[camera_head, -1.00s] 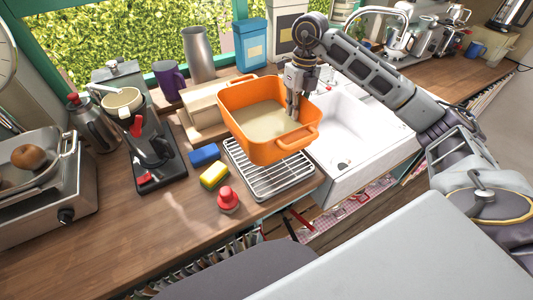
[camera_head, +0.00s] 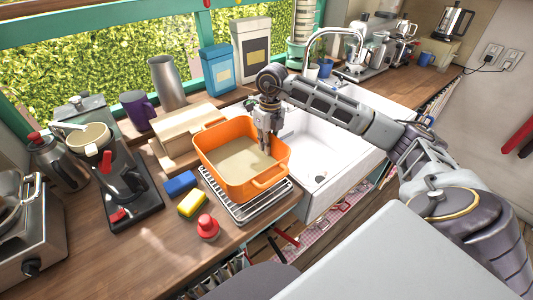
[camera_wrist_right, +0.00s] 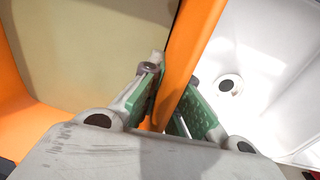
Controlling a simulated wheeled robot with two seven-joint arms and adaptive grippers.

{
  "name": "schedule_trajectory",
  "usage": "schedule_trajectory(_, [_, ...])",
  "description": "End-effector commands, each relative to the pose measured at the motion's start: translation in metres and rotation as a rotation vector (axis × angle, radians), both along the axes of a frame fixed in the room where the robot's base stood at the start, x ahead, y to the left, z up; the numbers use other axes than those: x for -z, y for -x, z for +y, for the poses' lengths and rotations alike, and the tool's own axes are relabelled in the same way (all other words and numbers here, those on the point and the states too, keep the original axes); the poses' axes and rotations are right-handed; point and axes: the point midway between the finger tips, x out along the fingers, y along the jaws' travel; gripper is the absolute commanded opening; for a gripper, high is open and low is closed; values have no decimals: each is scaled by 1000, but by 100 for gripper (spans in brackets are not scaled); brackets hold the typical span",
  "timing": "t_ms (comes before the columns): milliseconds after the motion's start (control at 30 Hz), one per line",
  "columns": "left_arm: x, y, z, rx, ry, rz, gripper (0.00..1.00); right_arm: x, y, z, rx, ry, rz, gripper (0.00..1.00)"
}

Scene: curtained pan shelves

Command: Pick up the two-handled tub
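The two-handled tub (camera_head: 218,168) is orange, with a pale inside and a handle at each end. It sits low over the wire rack (camera_head: 262,207) beside the sink; I cannot tell if its base touches the rack. My right gripper (camera_head: 268,148) points down over the tub's sink-side wall. In the right wrist view the gripper (camera_wrist_right: 172,105) has its green-padded fingers on both sides of the orange wall (camera_wrist_right: 190,45), closed on it. The near handle (camera_head: 271,177) is free. My left gripper is in no view.
The white sink (camera_head: 320,150) lies right of the tub. A blue sponge (camera_head: 180,183), a yellow sponge (camera_head: 193,204) and a red-topped item (camera_head: 208,228) stand in front on the left. Wooden blocks (camera_head: 183,132) are close behind. A coffee maker (camera_head: 120,180) stands farther left.

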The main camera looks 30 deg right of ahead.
Motion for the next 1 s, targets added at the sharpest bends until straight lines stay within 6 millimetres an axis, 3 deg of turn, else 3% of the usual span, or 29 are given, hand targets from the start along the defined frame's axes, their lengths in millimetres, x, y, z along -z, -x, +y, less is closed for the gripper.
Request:
schedule_trajectory(367, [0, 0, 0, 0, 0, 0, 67, 1, -1, 1, -1, -2, -3, 0])
schedule_trajectory(800, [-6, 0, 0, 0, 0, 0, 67, 34, 0, 1, -1, -3, -2, 0])
schedule_trajectory(1000, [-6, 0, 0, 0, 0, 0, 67, 36, -1, 1, -2, -3, -4, 0])
